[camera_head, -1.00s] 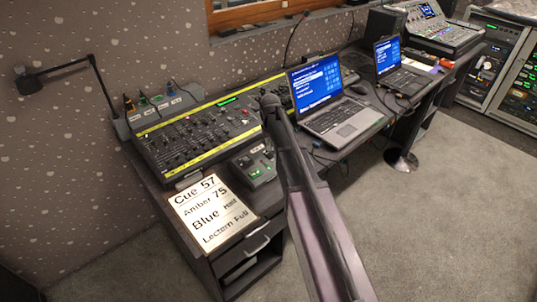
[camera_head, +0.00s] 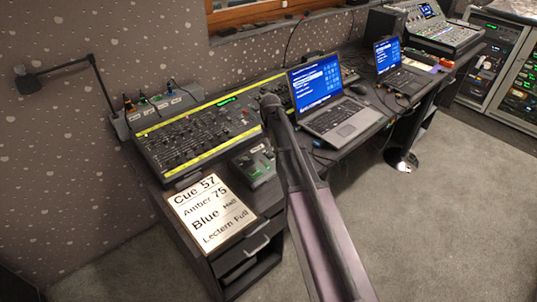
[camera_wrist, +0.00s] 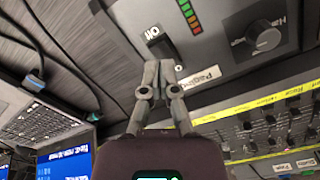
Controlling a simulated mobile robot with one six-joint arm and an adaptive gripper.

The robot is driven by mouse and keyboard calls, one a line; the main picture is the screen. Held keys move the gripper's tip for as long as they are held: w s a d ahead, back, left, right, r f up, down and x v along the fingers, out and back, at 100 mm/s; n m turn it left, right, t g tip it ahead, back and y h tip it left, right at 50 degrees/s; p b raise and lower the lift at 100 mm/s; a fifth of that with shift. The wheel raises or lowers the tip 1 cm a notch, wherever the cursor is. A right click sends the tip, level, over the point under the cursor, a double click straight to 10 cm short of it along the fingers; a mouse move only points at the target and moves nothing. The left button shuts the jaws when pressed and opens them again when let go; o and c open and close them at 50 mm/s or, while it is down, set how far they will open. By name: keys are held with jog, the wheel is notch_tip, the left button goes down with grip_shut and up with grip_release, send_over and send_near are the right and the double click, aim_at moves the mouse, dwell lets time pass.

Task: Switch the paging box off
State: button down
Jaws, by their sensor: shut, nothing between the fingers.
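The paging box (camera_wrist: 205,48) fills the upper middle of the wrist view, with a white "Paging" label (camera_wrist: 199,78). The switch's exact tilt is unclear. In the head view my arm hides the gripper. A small box with green lights (camera_head: 255,170), likely the paging box, sits beside my arm.
A fader console (camera_head: 195,135) stands behind the small box, with a cue sign (camera_head: 212,212) in front. A laptop (camera_head: 340,122) stands to the right. Cables (camera_wrist: 50,50) hang at left in the wrist view.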

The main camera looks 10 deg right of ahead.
jog(key=shift+f+b, duration=1.4)
jog(key=shift+f, duration=0.05)
dwell(1.2)
jog(key=shift+r, duration=0.2)
jog(key=shift+r+p, duration=3.35)
jog(key=shift+p, duration=0.2)
jog(key=s+r+p, duration=0.2)
jog(key=s, duration=2.3)
jog(key=shift+s+r, duration=0.15)
jog(key=shift+r, duration=0.1)
notch_tip(320, 180, up, 5)
jog(key=m+p, duration=0.5)
jog(key=m, duration=0.7)
send_over(270, 155)
jog(key=shift+f, duration=0.1)
